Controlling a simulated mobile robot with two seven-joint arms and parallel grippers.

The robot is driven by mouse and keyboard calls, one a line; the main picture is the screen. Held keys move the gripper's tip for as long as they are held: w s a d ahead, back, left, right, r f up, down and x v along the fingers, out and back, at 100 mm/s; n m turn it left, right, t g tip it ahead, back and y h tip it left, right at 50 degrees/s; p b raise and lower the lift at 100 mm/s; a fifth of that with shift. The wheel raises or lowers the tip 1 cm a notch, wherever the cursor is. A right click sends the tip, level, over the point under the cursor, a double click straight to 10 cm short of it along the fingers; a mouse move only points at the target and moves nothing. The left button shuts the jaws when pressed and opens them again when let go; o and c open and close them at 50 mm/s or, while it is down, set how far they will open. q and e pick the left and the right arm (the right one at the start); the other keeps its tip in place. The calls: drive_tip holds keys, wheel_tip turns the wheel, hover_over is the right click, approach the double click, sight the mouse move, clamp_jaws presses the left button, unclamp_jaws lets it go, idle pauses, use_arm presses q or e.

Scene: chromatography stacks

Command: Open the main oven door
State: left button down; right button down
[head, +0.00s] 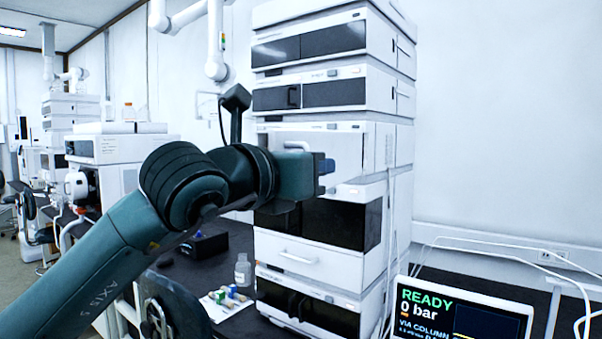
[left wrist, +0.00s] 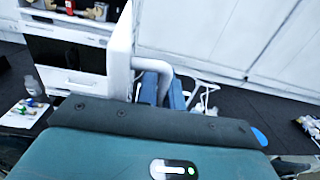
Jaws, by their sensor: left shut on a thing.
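The main oven door (head: 346,143) is a white panel in the middle of the instrument stack. In the left wrist view the door (left wrist: 121,45) shows nearly edge-on, standing out from the stack, with red and brass-coloured fittings (left wrist: 70,8) visible to its left. It is at least partly open; the exact angle is unclear. My left gripper (head: 326,166) is at the door's front, and its arm hides part of the door in the head view. In the left wrist view its blue fingers (left wrist: 163,93) are shut around the white door handle (left wrist: 153,63). My right gripper is not in view.
White modules with dark windows (head: 307,41) rise above the oven, and a module with a white drawer handle (head: 297,257) is below. A READY screen (head: 462,312) is at front right.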

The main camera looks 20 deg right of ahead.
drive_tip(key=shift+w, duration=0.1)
use_arm(q)
drive_tip(key=c, duration=1.8)
unclamp_jaws()
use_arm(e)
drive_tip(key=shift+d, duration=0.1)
